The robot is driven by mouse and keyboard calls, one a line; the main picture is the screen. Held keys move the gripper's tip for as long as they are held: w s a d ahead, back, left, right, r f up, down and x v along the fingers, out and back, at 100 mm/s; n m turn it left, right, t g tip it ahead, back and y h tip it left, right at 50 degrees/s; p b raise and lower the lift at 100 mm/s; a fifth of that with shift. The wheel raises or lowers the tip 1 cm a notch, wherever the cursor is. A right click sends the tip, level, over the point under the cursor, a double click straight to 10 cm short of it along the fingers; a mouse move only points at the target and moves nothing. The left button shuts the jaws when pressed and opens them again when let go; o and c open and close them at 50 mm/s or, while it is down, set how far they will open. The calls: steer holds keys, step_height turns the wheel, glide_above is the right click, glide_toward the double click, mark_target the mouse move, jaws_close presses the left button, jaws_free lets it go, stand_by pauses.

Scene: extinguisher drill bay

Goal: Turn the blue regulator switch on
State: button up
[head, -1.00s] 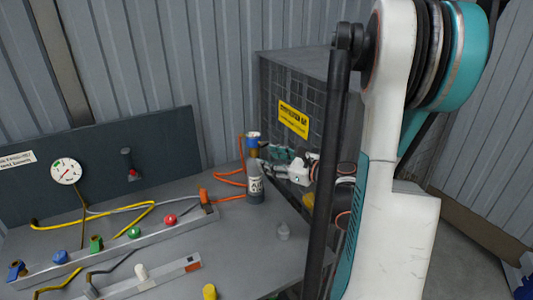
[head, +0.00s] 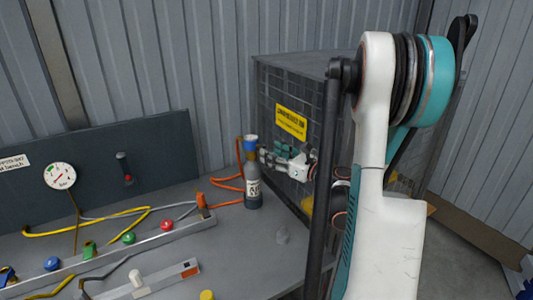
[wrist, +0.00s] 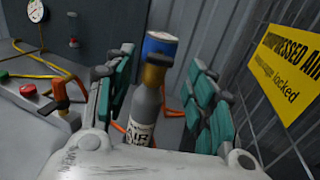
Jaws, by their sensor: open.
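A grey bottle (head: 254,188) with a white label stands on the bench beside the mesh cage. On its brass neck sits a blue regulator switch (head: 250,144). In the wrist view the blue switch (wrist: 160,45) is upright at the top centre, with the bottle (wrist: 144,112) below it. My gripper (head: 266,154) is beside the bottle neck, on its right in the head view. In the wrist view its green-padded fingers (wrist: 160,78) are spread on either side of the neck. They hold nothing, and I cannot tell whether they touch it.
A mesh cage (head: 268,100) with a yellow sign (head: 291,122) stands close to my gripper. Orange hose (head: 226,182) runs behind the bottle. A rail with coloured knobs (head: 128,238) and a gauge (head: 59,176) are at left.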

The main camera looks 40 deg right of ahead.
steer(key=shift+w+a, duration=0.15)
steer(key=shift+w, duration=1.7)
steer(key=c, duration=1.1)
